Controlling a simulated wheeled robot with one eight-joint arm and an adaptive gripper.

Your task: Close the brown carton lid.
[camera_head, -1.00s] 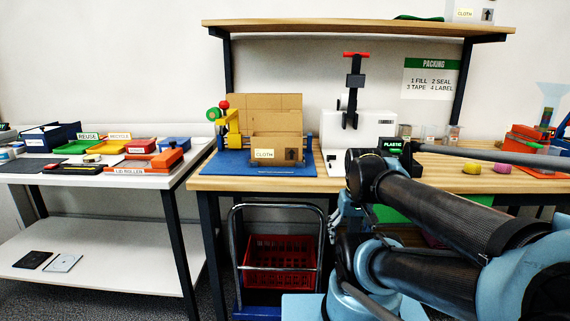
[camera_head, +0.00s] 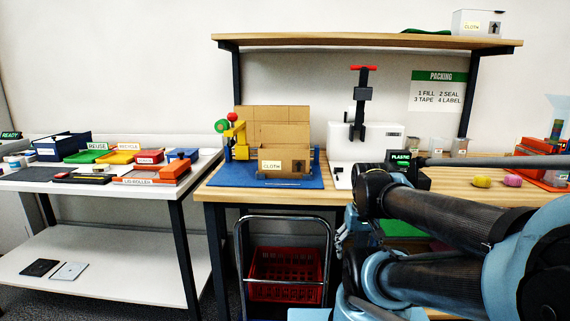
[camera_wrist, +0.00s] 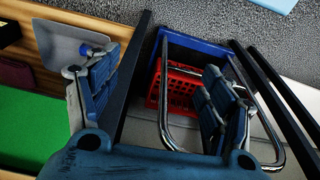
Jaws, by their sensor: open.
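The brown carton (camera_head: 285,160) stands upright on a blue mat (camera_head: 222,178) at the packing table's left half. Its brown lid (camera_head: 260,120) stands up behind the box, so the carton is open. A CLOTH label is on its front. My gripper (camera_wrist: 155,90) is open and empty in the wrist view, with its two fingers well apart above the floor and a cart. In the head view my gripper (camera_head: 345,235) is partly hidden by my arm, in front of the table edge and to the right of the carton, below its height.
A yellow tape device (camera_head: 239,140) stands close to the carton's left. A press with a red handle (camera_head: 365,115) stands at its right. A wheeled cart with a red basket (camera_head: 285,275) is under the table. A shelf (camera_head: 350,40) hangs above.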

